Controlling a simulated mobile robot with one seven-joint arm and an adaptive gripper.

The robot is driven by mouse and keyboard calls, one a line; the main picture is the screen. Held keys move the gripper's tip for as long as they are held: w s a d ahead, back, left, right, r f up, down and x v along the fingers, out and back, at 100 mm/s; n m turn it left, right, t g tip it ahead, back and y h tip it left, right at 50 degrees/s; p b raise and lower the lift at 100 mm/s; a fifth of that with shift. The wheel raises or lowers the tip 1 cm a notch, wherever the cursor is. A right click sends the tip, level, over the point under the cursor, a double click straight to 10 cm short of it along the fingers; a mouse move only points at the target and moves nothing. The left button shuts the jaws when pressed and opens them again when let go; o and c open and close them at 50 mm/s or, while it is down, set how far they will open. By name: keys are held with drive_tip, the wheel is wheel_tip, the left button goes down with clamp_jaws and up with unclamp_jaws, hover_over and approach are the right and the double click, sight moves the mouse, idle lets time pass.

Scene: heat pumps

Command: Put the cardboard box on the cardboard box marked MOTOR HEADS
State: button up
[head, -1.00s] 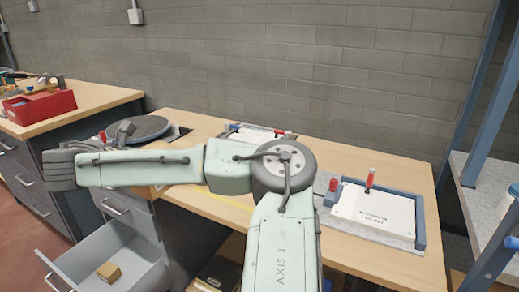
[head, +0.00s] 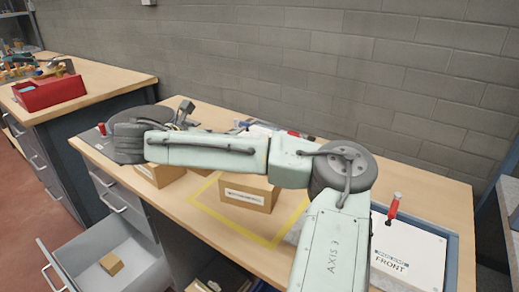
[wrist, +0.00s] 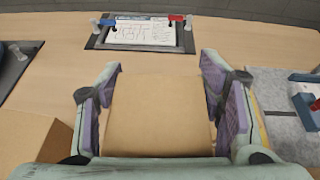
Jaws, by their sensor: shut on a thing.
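In the wrist view, my gripper (wrist: 161,68) is shut on a plain brown cardboard box (wrist: 158,115), with a finger on either side. In the head view my arm hides most of the gripper, and I cannot make out its grip. A labelled cardboard box (head: 248,193) shows below my arm at the yellow outline on the bench; its label is too small to read. I cannot tell whether it is the held box or another one. Another cardboard box (head: 160,174) sits farther left, partly behind my arm; a box also shows at the wrist view's lower left (wrist: 35,140).
The wooden bench (head: 215,222) carries a round dark plate (head: 135,112), a clamped sheet (wrist: 142,33) and a white FRONT panel (head: 408,255) with a red clamp. An open drawer (head: 75,245) holds a small box (head: 111,263). A block wall stands behind.

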drive_tip(key=d+p, duration=0.1)
drive_tip(key=d, duration=0.2)
drive_tip(key=w+d+p, duration=0.1)
drive_tip(key=d, duration=0.3)
drive_tip(key=w+d+p, duration=0.1)
drive_tip(key=d, duration=0.3)
drive_tip(key=shift+w+f, duration=0.1)
drive_tip(key=shift+f, duration=0.3)
drive_tip(key=shift+d+f+p, duration=0.1)
drive_tip(key=shift+f+p, duration=0.65)
drive_tip(key=shift+f, duration=1.1)
drive_tip(key=o, duration=1.4)
drive_tip(key=shift+f, duration=0.1)
drive_tip(key=b+v, duration=0.3)
drive_tip(key=v, duration=0.9)
drive_tip(key=shift+b, duration=0.4)
